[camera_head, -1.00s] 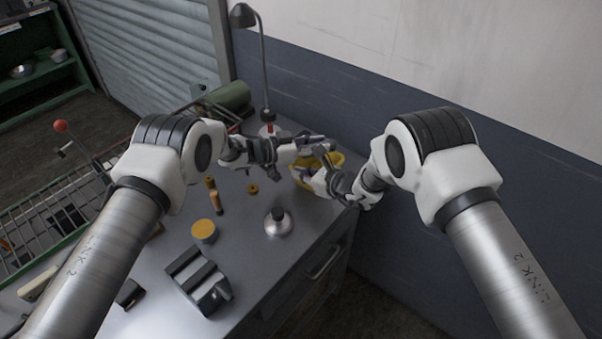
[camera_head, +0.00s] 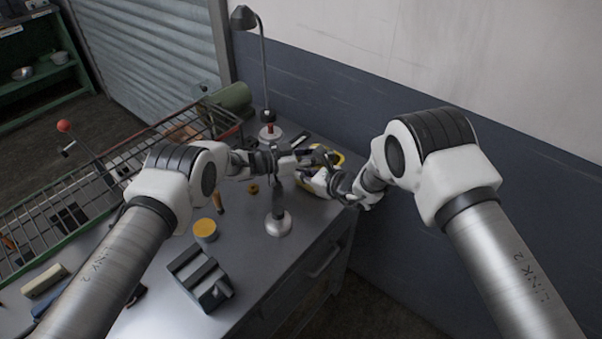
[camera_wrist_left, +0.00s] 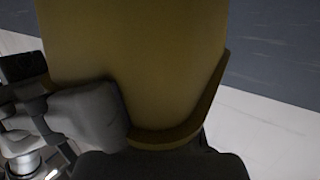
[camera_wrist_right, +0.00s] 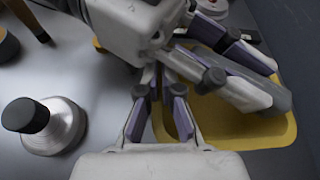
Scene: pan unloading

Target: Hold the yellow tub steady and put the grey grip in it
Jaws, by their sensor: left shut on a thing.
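The yellow tub (camera_head: 341,157) stands at the table's far right corner, partly hidden by both grippers. In the right wrist view its floor and rim (camera_wrist_right: 262,136) show. My left gripper (camera_head: 318,158) is over the tub, shut on the grey grip, whose grey end (camera_wrist_right: 272,99) shows above the tub's inside. My right gripper (camera_wrist_right: 161,93) is at the tub's near side, fingers apart, with the rim passing between them. The left wrist view shows the tub (camera_wrist_left: 140,60) close up and shadowed; the jaws' contact is hidden there.
A silver domed weight with a dark knob (camera_head: 279,222) stands near the grippers. An orange-topped tin (camera_head: 205,229) and a grey block (camera_head: 197,279) lie nearer. A lamp (camera_head: 267,85) stands behind. A wire rack (camera_head: 60,215) lines the left.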

